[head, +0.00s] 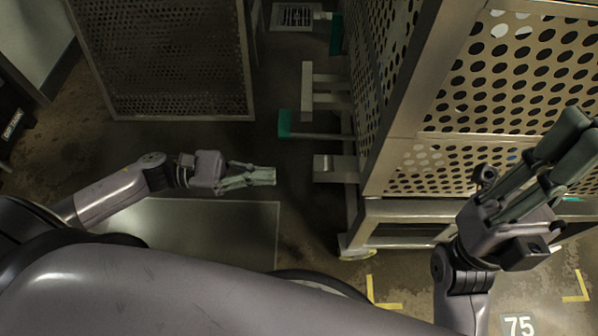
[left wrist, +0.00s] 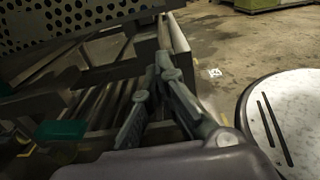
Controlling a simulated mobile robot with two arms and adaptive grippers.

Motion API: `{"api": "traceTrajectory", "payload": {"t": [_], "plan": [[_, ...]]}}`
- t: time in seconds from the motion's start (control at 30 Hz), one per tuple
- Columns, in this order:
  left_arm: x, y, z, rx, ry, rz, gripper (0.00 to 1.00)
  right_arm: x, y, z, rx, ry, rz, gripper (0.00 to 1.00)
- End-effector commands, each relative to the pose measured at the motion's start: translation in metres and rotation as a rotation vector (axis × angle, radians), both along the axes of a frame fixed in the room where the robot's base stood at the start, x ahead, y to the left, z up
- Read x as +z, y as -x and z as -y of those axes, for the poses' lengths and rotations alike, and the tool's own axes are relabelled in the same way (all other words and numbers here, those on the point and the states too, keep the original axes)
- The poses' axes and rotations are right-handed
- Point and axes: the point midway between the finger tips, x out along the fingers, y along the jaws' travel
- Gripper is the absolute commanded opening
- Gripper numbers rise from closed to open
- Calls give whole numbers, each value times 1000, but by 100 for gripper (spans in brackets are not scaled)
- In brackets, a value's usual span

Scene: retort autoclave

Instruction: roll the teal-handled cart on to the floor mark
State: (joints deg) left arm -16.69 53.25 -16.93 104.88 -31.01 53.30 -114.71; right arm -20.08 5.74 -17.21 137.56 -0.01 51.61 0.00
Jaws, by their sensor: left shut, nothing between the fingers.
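The cart (head: 400,142) has tall perforated metal sides and stands right of centre in the head view. A teal handle (head: 285,123) sticks out from its left side, and another teal piece (head: 337,35) shows farther back. In the left wrist view a teal handle (left wrist: 60,131) is at the lower left. My left gripper (head: 272,176) is shut and empty, just nearer than the handle and apart from it. My right gripper (head: 580,135) is in front of the cart's right part; its finger gap is unclear. Yellow floor-mark corners (head: 384,305) lie near the cart's front, beside a 75 label (head: 518,326).
Another perforated metal panel (head: 165,60) stands at the upper left. A floor grate (head: 296,16) lies at the back. A flat grey plate (head: 190,225) is on the floor below my left arm. Open floor shows in the left wrist view (left wrist: 240,45).

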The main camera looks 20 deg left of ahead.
Motion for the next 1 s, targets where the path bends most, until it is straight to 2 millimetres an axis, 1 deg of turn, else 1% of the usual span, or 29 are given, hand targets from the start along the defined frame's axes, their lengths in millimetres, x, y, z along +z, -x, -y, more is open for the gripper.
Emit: {"api": "traceTrajectory", "payload": {"t": [0.03, 0.2, 0.3, 0.4, 0.57, 0.9, 1.0], "plan": [[2, -4, 11, -2, 4, 5, 0, -1, 0, 0, 0, 0, 0, 0], [3, -13, 42, -1, 2, 3, 0, 3, 0, 0, 0, 0, -1, 0], [3, -16, 55, 0, 3, 2, 0, 5, 0, 0, 0, 0, -1, 0], [1, -19, 63, 1, 1, 0, 0, 7, 0, 0, 0, 0, -1, 0], [0, -20, 69, 1, 0, -1, 0, 7, 0, 0, 0, 1, -2, 0], [0, -20, 69, 1, 0, -1, 0, 7, 0, 0, 0, 1, -2, 0], [0, -22, 74, 1, 2, -1, 0, 6, 0, 0, 0, 1, -2, 0]]}}
